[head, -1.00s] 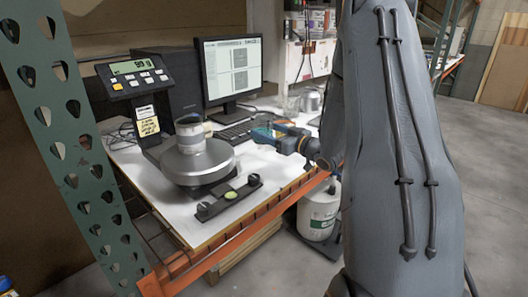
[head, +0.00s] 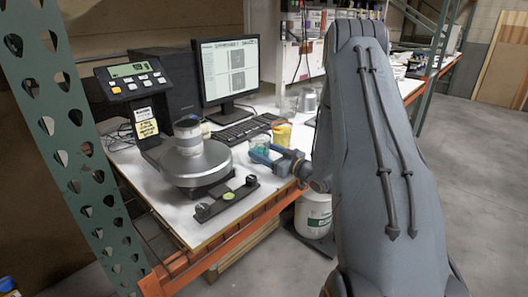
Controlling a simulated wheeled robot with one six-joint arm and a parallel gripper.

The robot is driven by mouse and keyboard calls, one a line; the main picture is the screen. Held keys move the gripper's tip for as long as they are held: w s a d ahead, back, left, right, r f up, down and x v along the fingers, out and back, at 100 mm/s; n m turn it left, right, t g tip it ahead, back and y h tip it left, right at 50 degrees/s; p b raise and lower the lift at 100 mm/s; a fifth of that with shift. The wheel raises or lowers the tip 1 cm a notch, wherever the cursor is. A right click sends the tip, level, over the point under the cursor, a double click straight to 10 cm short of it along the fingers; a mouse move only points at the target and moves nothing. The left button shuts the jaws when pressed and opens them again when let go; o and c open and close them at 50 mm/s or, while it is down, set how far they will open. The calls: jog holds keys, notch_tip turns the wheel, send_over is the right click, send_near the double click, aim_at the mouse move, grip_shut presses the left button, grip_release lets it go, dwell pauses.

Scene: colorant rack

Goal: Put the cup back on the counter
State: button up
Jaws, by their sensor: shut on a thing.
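A small greenish, see-through cup (head: 260,142) is at the fingers of my gripper (head: 262,153), right of the round metal scale. My gripper is blue and shut on this cup, which looks upright. It is low over the white counter (head: 225,214), near the front right edge. I cannot tell whether the cup's base touches the counter. The fingers hide its lower part.
A yellow cup (head: 282,133) stands just behind my gripper. A can (head: 188,134) sits on the scale (head: 196,163), with a black bar level (head: 227,197) in front. A keyboard (head: 242,131) and monitor (head: 229,68) are behind. A white jug (head: 314,212) stands below the counter's right edge.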

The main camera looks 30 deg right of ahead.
jog(key=shift+f, duration=0.15)
jog(key=o, duration=1.2)
jog(key=shift+s+d+r, duration=0.15)
jog(key=shift+s+r, duration=0.05)
jog(key=shift+s, duration=0.05)
jog(key=b+v, duration=0.2)
jog(key=v, duration=0.9)
jog(key=shift+s+b, duration=0.25)
jog(key=shift+b, duration=0.15)
